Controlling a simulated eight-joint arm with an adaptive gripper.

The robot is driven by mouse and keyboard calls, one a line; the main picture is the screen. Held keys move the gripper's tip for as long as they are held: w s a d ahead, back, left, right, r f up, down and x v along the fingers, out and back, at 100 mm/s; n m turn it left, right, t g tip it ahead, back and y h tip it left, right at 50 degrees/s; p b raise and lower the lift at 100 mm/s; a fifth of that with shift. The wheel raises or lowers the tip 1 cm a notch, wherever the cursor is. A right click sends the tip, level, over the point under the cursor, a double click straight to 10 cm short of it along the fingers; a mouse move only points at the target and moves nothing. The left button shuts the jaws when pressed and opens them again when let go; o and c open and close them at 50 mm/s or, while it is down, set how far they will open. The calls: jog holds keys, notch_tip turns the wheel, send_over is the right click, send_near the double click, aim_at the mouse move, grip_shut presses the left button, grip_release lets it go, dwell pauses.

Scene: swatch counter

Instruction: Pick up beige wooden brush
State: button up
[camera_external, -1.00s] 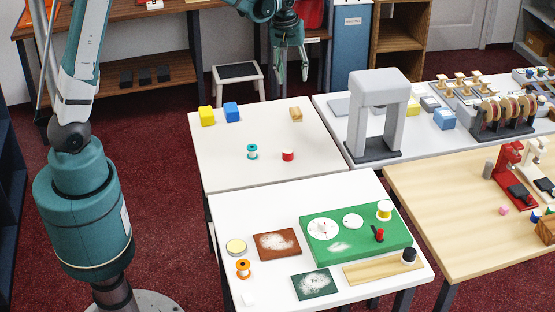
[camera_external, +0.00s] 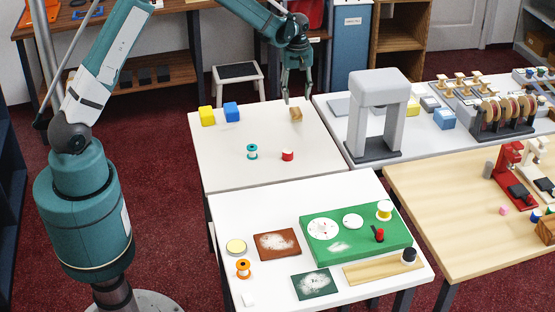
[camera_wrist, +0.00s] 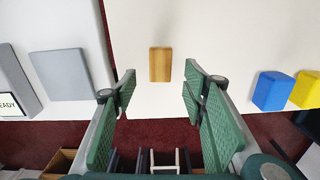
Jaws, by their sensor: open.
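The beige wooden brush (camera_external: 296,115) looks like a small block and lies on the far white table, near its back right corner. In the wrist view the brush (camera_wrist: 160,64) is upper centre, its long side running up and down the picture. My gripper (camera_external: 296,97) is open and empty, just above and behind the brush. In the wrist view the fingers of my gripper (camera_wrist: 160,87) are spread wider than the brush, which lies beyond the fingertips, roughly centred between them. No contact shows.
A blue block (camera_external: 231,112) and a yellow block (camera_external: 207,116) stand left of the brush. A teal spool (camera_external: 252,152) and a red-white spool (camera_external: 288,155) stand nearer the front. A grey arch (camera_external: 377,115) stands to the right. Table around the brush is clear.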

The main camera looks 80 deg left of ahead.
aim_at(296, 111)
jog(key=shift+a+f, duration=0.1)
jog(key=shift+f, duration=0.1)
jog(key=shift+f, duration=1.2)
jog(key=shift+f, duration=0.1)
jog(key=shift+f, duration=2.5)
jog(key=shift+c, duration=0.4)
jog(key=c, duration=0.9)
